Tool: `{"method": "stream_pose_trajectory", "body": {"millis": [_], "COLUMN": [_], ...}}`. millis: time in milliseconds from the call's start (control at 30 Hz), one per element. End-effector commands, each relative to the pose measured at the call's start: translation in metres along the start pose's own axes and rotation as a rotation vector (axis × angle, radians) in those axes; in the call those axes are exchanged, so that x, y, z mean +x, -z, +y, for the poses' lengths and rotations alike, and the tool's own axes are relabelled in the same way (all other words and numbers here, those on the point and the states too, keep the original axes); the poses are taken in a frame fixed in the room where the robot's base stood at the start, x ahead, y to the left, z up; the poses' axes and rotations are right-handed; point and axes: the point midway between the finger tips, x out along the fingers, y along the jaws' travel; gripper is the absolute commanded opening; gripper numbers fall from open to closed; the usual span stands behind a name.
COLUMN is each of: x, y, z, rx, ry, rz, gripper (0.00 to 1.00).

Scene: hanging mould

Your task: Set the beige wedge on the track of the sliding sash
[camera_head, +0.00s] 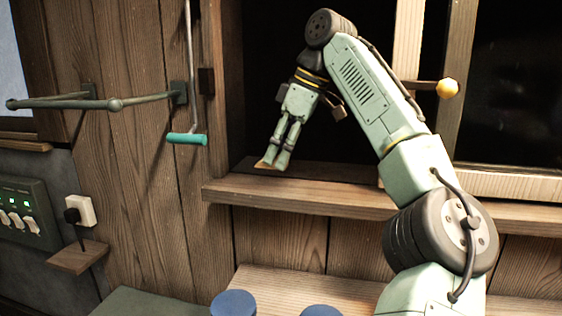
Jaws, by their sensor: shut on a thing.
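My gripper (274,163) points down into the window opening, just above the sill. It is shut on a small tan piece, the beige wedge (262,165), of which only a bit shows at the left fingertip; the fingers hide the rest. The wedge is low, close to the track area (325,171) behind the sill's front edge; I cannot tell whether it touches. The sliding sash (408,40) has a pale wooden frame and stands to the right, partly behind my arm.
The wooden sill (290,194) runs below the opening. A yellow knob (448,88) sticks out right of my arm. A teal-handled pull (187,139) and a metal rail (60,103) are at left. Blue round tops (233,303) stand in front by a wooden bench (275,287).

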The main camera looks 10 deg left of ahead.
Motion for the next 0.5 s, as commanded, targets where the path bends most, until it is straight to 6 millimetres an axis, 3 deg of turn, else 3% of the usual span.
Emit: {"method": "stream_pose_trajectory", "body": {"millis": [300, 500], "x": [0.031, 0.033], "y": [-0.013, -0.013], "z": [0.001, 0.001], "rx": [0.001, 0.001], "ry": [0.000, 0.000], "rz": [-0.002, 0.000], "gripper": [0.04, 0.04]}}
